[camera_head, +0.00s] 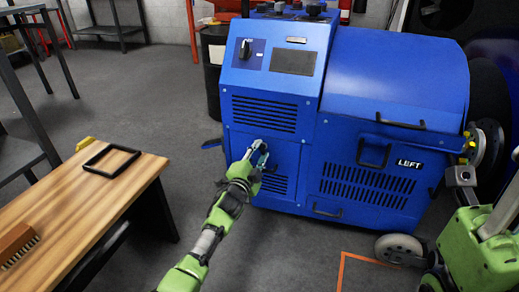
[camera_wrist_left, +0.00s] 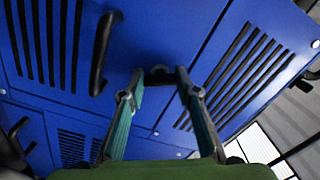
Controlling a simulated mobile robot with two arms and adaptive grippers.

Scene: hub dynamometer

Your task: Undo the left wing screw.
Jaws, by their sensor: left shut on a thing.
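My left gripper (camera_head: 258,152) reaches the lower front panel (camera_head: 283,157) of the blue dynamometer cabinet. In the left wrist view its two fingers (camera_wrist_left: 160,76) are shut on a small dark piece, the wing screw (camera_wrist_left: 158,73), at the cabinet face. The fingertips cover much of the screw, so its exact shape and how far it is turned cannot be told. In the head view the gripper hides the screw.
A wooden table (camera_head: 75,210) with a black frame (camera_head: 111,160) and a brush (camera_head: 17,243) stands at the left. The cabinet's blue hood (camera_head: 395,75) and a "LEFT" label (camera_head: 409,164) are to the right. A black handle (camera_wrist_left: 104,52) lies near the fingers.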

